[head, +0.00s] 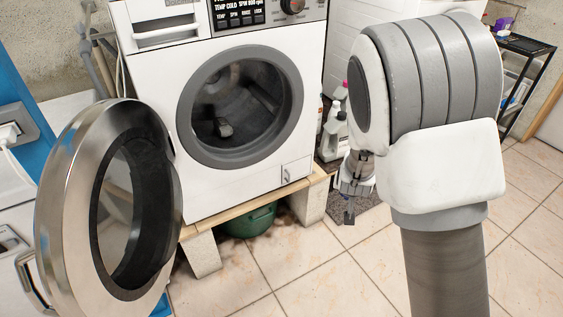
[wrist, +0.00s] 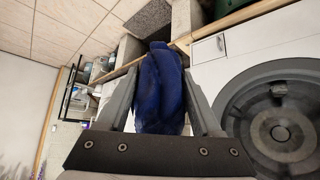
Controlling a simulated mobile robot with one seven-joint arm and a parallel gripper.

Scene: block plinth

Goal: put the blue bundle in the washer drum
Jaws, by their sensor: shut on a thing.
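The blue bundle (wrist: 160,95) is a folded dark-blue cloth held between both fingers of my gripper (wrist: 160,72) in the wrist view. In the head view my gripper (head: 349,212) shows small beside my arm, right of the washer; I cannot make out the bundle there. The white washer (head: 150,110) stands facing me with its round opening uncovered. The washer drum (head: 238,108) shows dark inside the grey ring, with no cloth visible in it. The drum (wrist: 277,128) also shows at the right of the wrist view, to the side of the bundle.
The round washer door (head: 60,225) is swung wide open at the left front. The washer stands on a wooden board (head: 210,226) over block supports (head: 201,257), with a green basin (head: 250,222) beneath. Bottles (head: 333,135) stand right of the washer. Tiled floor (head: 330,275) is clear in front.

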